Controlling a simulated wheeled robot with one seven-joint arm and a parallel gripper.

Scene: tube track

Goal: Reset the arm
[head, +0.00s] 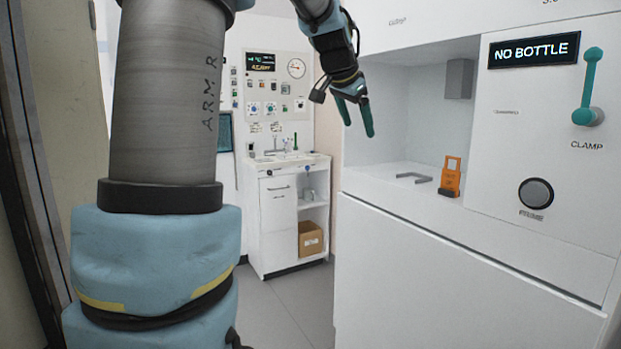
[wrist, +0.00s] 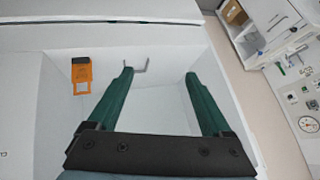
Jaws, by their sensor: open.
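My gripper (head: 356,117) hangs from my arm in front of the open recess of the white machine (head: 430,250). Its two green fingers point down in the head view. In the wrist view my gripper (wrist: 158,75) shows its fingers wide apart with nothing between them. An orange tag-like piece (head: 450,178) stands on the recess floor, to the right of the gripper and apart from it. It also shows in the wrist view (wrist: 81,74), left of the fingers.
A grey bracket (head: 412,177) lies on the recess floor. The machine's panel has a "NO BOTTLE" display (head: 534,50), a green clamp lever (head: 588,90) and a round dark button (head: 536,193). A white cabinet (head: 280,220) with a cardboard box (head: 310,239) stands behind. Grey floor is clear before it.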

